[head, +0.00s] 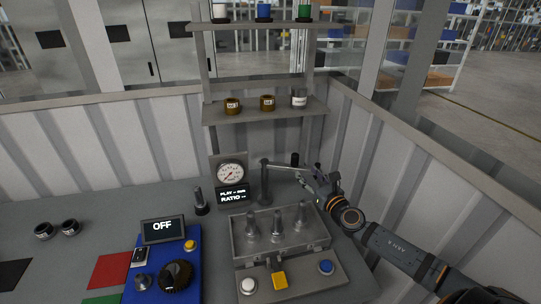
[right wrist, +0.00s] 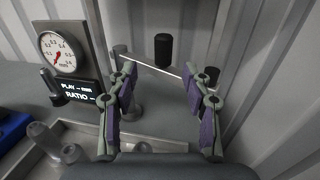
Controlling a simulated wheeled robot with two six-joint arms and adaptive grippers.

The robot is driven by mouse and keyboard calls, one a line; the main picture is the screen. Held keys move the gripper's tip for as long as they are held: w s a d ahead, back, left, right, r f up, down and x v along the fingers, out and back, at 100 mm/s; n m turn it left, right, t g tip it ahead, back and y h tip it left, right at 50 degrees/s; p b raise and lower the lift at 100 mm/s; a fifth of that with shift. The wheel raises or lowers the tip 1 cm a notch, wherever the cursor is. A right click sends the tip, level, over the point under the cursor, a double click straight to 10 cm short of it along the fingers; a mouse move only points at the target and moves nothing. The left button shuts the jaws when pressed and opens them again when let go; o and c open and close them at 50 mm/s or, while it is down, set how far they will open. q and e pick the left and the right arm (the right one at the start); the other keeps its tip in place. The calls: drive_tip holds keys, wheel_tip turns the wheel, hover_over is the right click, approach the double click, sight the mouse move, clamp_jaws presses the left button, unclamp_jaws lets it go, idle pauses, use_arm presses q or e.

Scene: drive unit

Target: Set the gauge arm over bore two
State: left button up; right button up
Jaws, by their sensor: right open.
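The gauge arm (head: 286,166) is a thin grey bar on an upright post (head: 265,185) behind the drive unit. It points right, away from the housing, and a black knob (head: 295,159) stands near its outer part. In the right wrist view the bar (right wrist: 180,71) and black knob (right wrist: 163,48) show beyond my fingertips. My right gripper (head: 315,178) is open near the bar's outer end; the wrist view shows its fingers (right wrist: 167,82) spread with nothing clearly between them. The grey drive unit (head: 240,248) carries three upright metal pieces (head: 276,232) in a row. My left gripper is out of view.
A dial gauge (head: 230,174) and PLAY/RATIO display (head: 232,195) stand left of the post. A blue control box (head: 150,262) with an OFF screen is farther left. Corrugated walls close in the back and right. A shelf (head: 265,111) holds small jars.

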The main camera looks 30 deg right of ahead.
sight(297, 161)
drive_tip(key=w+p, duration=0.1)
drive_tip(key=w, duration=0.2)
drive_tip(key=w+p, duration=0.1)
drive_tip(key=w, duration=0.1)
drive_tip(key=shift+w+d+r+p, duration=0.2)
drive_tip(key=shift+w+d+p, duration=0.05)
drive_tip(key=shift+d+p, duration=0.1)
drive_tip(key=w, duration=0.4)
drive_tip(key=shift+w+d+f, duration=0.1)
drive_tip(key=shift+d+f, duration=0.1)
drive_tip(key=shift+f, duration=0.15)
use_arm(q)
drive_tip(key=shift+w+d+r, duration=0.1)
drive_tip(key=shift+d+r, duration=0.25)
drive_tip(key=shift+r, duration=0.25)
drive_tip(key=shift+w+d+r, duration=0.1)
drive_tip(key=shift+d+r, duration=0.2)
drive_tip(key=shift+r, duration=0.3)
use_arm(e)
drive_tip(key=shift+w, duration=0.4)
drive_tip(key=shift+c, duration=0.2)
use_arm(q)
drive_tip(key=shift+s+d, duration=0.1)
use_arm(e)
clamp_jaws()
